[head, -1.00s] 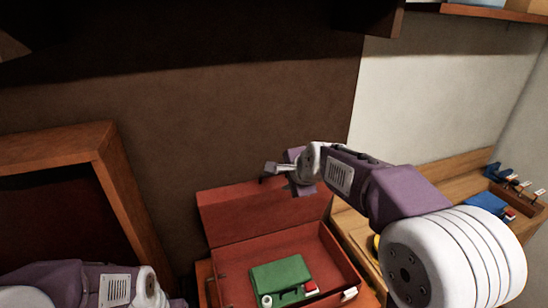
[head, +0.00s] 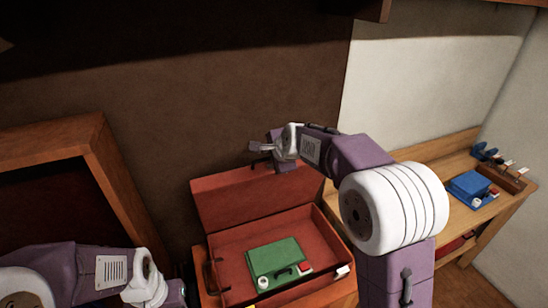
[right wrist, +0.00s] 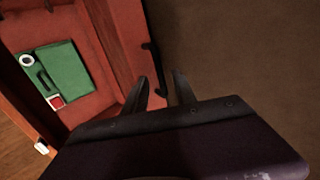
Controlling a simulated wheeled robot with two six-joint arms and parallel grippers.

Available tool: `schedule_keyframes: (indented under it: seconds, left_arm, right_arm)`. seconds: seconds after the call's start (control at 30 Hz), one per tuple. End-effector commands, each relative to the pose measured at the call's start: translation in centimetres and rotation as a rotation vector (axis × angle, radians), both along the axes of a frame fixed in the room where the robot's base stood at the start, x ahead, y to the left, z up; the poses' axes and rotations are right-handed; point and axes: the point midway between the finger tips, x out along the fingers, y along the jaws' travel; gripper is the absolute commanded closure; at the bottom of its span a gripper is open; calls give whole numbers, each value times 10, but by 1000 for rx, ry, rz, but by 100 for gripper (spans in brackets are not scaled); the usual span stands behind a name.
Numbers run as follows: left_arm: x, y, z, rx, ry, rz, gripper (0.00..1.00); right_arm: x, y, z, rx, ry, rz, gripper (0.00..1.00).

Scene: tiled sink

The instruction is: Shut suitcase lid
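The red suitcase (head: 235,245) stands open, its lid (head: 250,203) raised at the back against a brown wall. In the right wrist view the suitcase's red inside (right wrist: 100,70) fills the left part. My right gripper (head: 262,148) is above the lid's top edge, with its fingers pointing left. A dark handle-like bar (right wrist: 155,68) lies near the left finger; contact cannot be told. My left gripper (head: 170,296) is at the lower left, its fingers not clearly visible.
A green case (head: 274,258) with a dark handle, a white roll and a small red item lies inside the suitcase. A wooden frame (head: 100,165) stands to the left. A wooden bench (head: 440,170) at the right holds a blue case (head: 470,185).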

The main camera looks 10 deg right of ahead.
Motion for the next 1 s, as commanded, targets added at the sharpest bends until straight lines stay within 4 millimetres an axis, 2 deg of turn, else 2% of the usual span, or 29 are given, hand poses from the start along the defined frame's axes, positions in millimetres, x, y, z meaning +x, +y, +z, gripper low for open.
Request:
schedule_keyframes:
  seconds: [0.3,0.7,0.8,1.0]
  left_arm:
    - [0,0,3,0,0,0,64]
    - [0,0,3,0,0,0,64]
    - [0,0,3,0,0,0,64]
    - [0,0,3,0,0,0,64]
  right_arm:
    - [28,6,-25,1,0,1,67]
    - [32,7,-34,-1,7,1,67]
    - [31,7,-35,-1,9,1,98]
    - [31,7,-36,-1,12,1,100]
